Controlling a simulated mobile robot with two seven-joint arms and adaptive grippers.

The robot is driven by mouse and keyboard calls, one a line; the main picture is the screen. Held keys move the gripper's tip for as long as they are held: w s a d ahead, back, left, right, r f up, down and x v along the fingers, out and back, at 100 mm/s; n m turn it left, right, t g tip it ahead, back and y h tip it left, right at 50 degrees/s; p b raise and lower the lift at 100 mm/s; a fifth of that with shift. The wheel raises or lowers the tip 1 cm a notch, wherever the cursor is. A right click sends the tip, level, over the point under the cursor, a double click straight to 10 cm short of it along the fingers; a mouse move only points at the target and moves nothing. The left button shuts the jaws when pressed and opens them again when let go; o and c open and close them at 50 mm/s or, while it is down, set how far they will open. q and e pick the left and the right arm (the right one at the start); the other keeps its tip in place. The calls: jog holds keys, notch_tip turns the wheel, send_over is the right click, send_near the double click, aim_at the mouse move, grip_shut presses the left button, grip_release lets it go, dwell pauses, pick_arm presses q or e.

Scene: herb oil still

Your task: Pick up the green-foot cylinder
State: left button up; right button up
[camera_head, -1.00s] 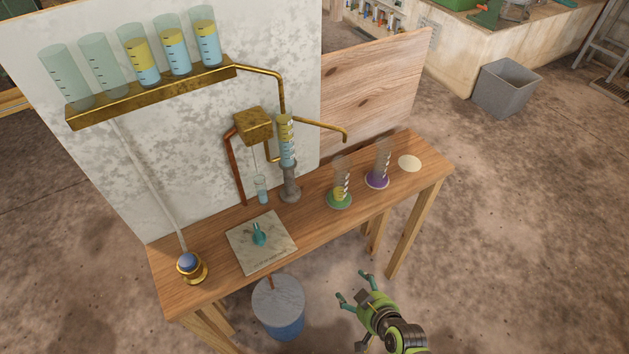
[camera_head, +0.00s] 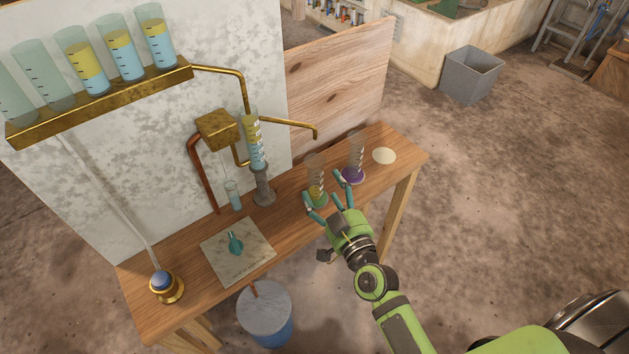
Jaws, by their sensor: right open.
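The green-foot cylinder (camera_head: 317,184) is a clear graduated cylinder with some yellow liquid low inside. It stands upright on the wooden table, on its green foot. My right gripper (camera_head: 324,203) is open, with its teal-tipped fingers at the cylinder's near side, close to the foot. One finger is left of the cylinder's base and the other reaches up on its right. I cannot tell whether either finger touches it. Part of the foot is hidden behind the fingers. My left gripper is not in view.
A purple-foot cylinder (camera_head: 354,162) stands close on the right, by a pale disc (camera_head: 384,156). Left are a grey stand with a tall cylinder (camera_head: 256,150), a small tube (camera_head: 233,196), and a stone slab (camera_head: 215,262) with a teal object. A brass spout (camera_head: 290,126) reaches over the table.

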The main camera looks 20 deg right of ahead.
aim_at(321, 175)
jog(key=w+p, duration=0.1)
jog(key=w, duration=0.5)
jog(key=shift+w+r, duration=0.2)
jog(key=shift+c, duration=0.5)
jog(key=c, duration=1.3)
